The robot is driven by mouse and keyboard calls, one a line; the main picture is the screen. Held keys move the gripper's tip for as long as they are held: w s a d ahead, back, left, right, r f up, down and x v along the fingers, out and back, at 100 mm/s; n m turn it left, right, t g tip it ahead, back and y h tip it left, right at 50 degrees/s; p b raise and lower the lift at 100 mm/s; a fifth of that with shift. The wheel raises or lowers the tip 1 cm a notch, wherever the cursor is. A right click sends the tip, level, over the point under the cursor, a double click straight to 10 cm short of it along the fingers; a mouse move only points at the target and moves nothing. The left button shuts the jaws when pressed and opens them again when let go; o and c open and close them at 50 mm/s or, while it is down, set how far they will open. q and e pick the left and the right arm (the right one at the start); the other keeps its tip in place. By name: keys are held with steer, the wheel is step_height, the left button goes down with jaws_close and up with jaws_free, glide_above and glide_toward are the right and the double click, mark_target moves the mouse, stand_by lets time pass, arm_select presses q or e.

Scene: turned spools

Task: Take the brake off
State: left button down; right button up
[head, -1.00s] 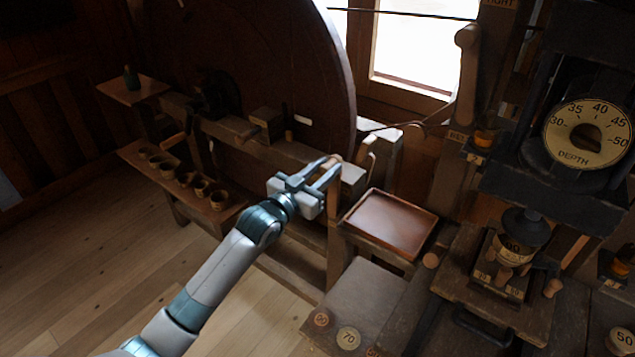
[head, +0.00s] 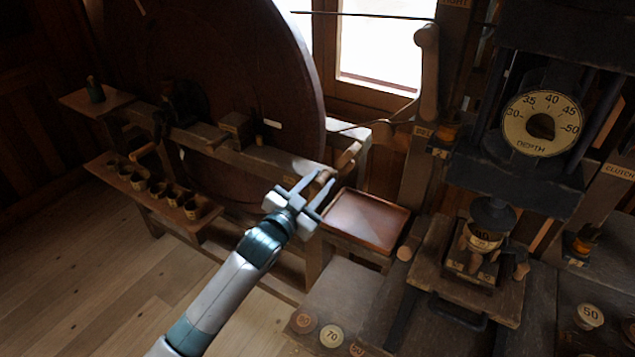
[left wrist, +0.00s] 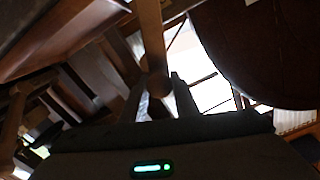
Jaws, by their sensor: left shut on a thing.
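A wooden lever (head: 345,159), which I take to be the brake lever, slants beside the right edge of the big dark wheel (head: 225,80). My left gripper (head: 318,187) is at the lower visible part of this lever, shut on it. In the left wrist view a wooden bar (left wrist: 153,45) runs down between the fingers, with its rounded end close to them. The wheel also shows in the left wrist view (left wrist: 265,45), at the upper right. The lever's lower end is partly hidden by the gripper in the head view. My right gripper is not in view.
A brown tray (head: 368,222) lies just right of the gripper. A shelf of several small cups (head: 150,187) is at the left. A press with a depth dial (head: 541,124) stands at the right. The floor (head: 120,270) at the lower left is clear.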

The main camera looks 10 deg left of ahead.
arm_select(q)
steer(key=c, duration=1.4)
jaws_free()
steer(key=shift+d+f, duration=0.1)
steer(key=shift+d, duration=0.15)
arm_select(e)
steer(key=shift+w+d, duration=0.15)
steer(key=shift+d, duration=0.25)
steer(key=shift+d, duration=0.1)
arm_select(q)
steer(key=shift+s+a+f, duration=0.1)
steer(key=shift+s+a, duration=0.2)
steer(key=shift+s, duration=0.1)
steer(key=shift+b+v, duration=2.45)
steer(key=shift+v, duration=5.85)
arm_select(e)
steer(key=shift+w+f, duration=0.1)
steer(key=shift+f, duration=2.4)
arm_select(q)
steer(key=shift+d, duration=0.15)
